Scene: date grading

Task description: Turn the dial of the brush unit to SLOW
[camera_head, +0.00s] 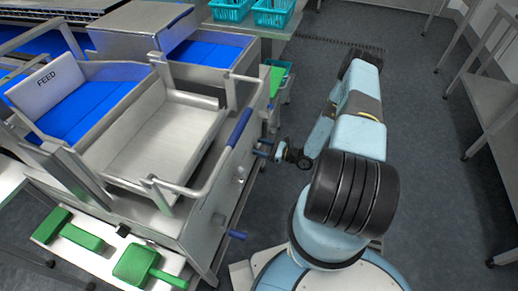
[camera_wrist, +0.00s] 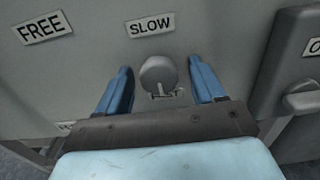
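In the wrist view a round grey dial (camera_wrist: 158,72) sits on a grey metal panel, below a label reading SLOW (camera_wrist: 150,25). A FREE label (camera_wrist: 42,28) is up to its left, and a third label (camera_wrist: 66,127) is mostly hidden at lower left. A small metal piece shows at the dial's lower edge; I cannot tell which label the dial points to. My gripper (camera_wrist: 159,66) is open, one blue finger on each side of the dial, with a visible gap on both sides. In the head view my gripper (camera_head: 264,151) is at the machine's side panel (camera_head: 210,215).
A raised grey box (camera_wrist: 290,60) with a knob (camera_wrist: 302,98) and a cut-off label stands right of the dial. In the head view a blue-gripped handle (camera_head: 239,127) sticks out above my gripper. A FEED plate (camera_head: 45,85) and green brushes (camera_head: 137,265) are left.

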